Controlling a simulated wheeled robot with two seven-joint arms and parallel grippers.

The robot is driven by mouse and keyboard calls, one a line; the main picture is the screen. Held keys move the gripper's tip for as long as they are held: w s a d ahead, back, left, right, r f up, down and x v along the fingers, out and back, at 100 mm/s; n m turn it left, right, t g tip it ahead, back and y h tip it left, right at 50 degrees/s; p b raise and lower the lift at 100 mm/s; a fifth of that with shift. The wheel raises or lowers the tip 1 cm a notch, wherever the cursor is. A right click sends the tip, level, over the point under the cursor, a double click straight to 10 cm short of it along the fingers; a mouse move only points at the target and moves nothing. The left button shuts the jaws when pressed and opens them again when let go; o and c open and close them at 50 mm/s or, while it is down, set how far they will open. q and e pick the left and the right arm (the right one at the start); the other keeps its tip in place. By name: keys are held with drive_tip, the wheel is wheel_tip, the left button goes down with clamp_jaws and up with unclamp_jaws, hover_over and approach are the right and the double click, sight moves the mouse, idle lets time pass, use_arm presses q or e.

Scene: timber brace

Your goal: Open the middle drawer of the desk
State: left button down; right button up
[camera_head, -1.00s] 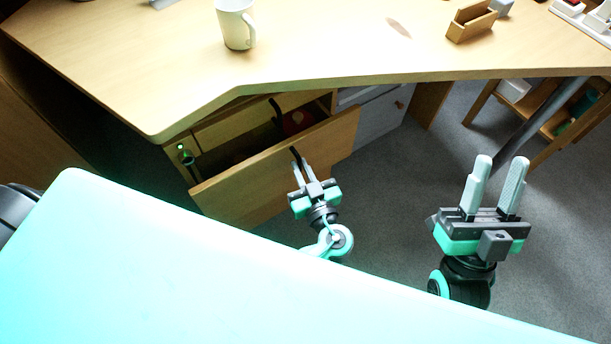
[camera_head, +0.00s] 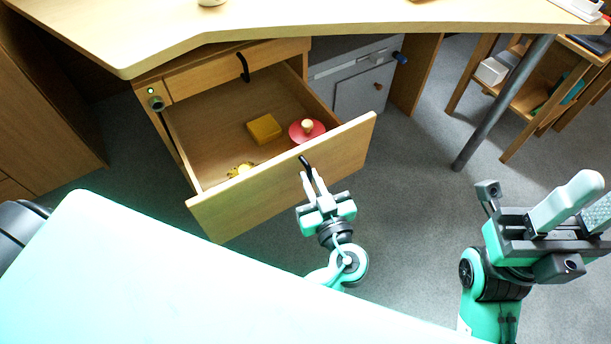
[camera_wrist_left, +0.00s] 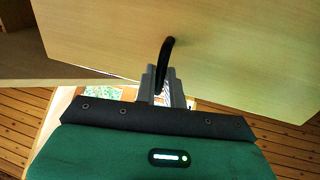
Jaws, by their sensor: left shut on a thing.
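The desk's middle drawer (camera_head: 285,175) is pulled well out below a shut top drawer (camera_head: 215,75). Its black handle (camera_head: 305,164) is on the front panel. My left gripper (camera_head: 313,180) is shut on this handle, in front of the panel. The left wrist view shows the dark handle (camera_wrist_left: 166,55) running down between the fingertips (camera_wrist_left: 163,78), with the pale wooden panel behind it. My right gripper (camera_head: 588,205) is at the right, away from the desk, with its fingers apart and nothing seen between them.
Inside the drawer lie a yellow block (camera_head: 264,129), a red disc with a wooden knob (camera_head: 306,130) and a small yellow thing (camera_head: 240,170). A grey cabinet (camera_head: 355,95) stands right of the drawers. A desk leg (camera_head: 505,105) and wooden shelf unit (camera_head: 540,95) stand farther right.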

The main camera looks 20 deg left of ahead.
use_arm(q)
drive_tip(key=shift+v, duration=1.25)
drive_tip(key=shift+w+d, duration=0.15)
drive_tip(key=shift+d, duration=0.05)
drive_tip(key=c, duration=1.5)
unclamp_jaws()
drive_tip(key=p+v, duration=0.1)
drive_tip(key=v, duration=1.1)
drive_tip(key=shift+p, duration=0.3)
